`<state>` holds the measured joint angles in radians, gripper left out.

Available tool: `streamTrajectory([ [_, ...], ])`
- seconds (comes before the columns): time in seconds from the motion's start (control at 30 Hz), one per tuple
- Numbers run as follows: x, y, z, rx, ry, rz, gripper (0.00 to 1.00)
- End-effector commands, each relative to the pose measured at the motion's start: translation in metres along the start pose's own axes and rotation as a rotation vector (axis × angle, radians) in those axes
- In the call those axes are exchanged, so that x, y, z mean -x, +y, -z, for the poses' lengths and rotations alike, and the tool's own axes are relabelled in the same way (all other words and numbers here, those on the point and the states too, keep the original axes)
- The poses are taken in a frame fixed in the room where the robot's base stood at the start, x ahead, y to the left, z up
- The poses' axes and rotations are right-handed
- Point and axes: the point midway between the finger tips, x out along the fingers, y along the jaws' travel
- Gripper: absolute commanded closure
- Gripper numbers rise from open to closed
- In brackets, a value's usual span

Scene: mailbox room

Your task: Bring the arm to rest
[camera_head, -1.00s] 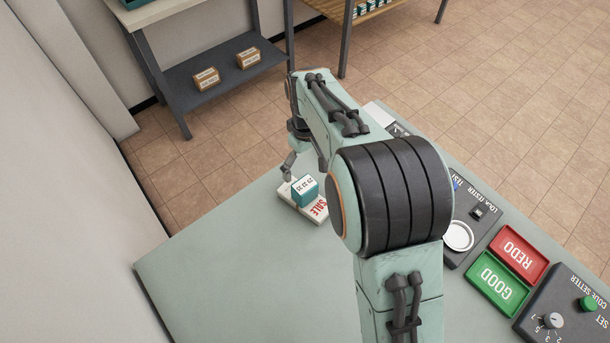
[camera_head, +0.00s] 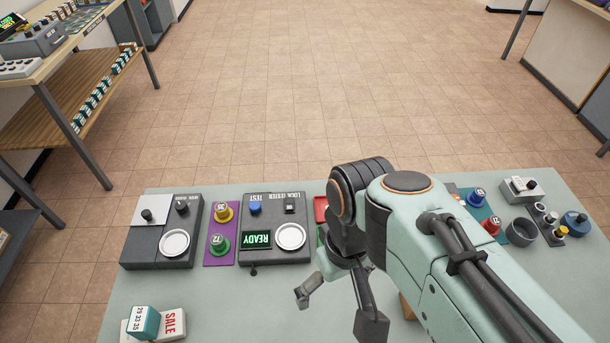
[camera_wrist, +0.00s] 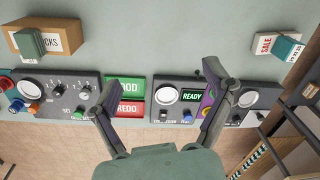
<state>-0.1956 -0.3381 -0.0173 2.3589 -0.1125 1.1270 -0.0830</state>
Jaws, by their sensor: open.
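My gripper (camera_head: 338,300) is open and empty above the middle of the grey-green bench (camera_head: 215,312). In the wrist view its two fingers (camera_wrist: 155,105) are spread wide, with nothing between them but the bench devices below. In the head view my arm comes in from the lower right and folds over the bench, hiding part of the devices behind it.
A lock tester (camera_head: 275,228) reads READY. Left of it are a purple mat (camera_head: 219,256) with two knobs and a dark device (camera_head: 150,247). A SALE box (camera_head: 171,323) with a teal block (camera_head: 143,321) lies front left. The wrist view shows green (camera_wrist: 125,87) and red (camera_wrist: 128,110) trays and a cardboard box (camera_wrist: 62,36).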

Motion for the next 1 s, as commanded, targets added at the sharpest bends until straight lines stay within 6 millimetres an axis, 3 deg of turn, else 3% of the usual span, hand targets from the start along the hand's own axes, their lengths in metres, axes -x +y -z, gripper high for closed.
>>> streamTrajectory([
  [0.03, -0.003, 0.007, -0.021, -0.084, 0.009, 0.003, 0.18],
  [0.1, -0.008, 0.011, -0.042, -0.172, 0.01, 0.007, 0.18],
  [0.23, -0.015, 0.012, -0.06, -0.252, 0.012, 0.011, 0.18],
  [1.0, -0.016, 0.012, -0.062, -0.259, 0.011, 0.012, 0.18],
])
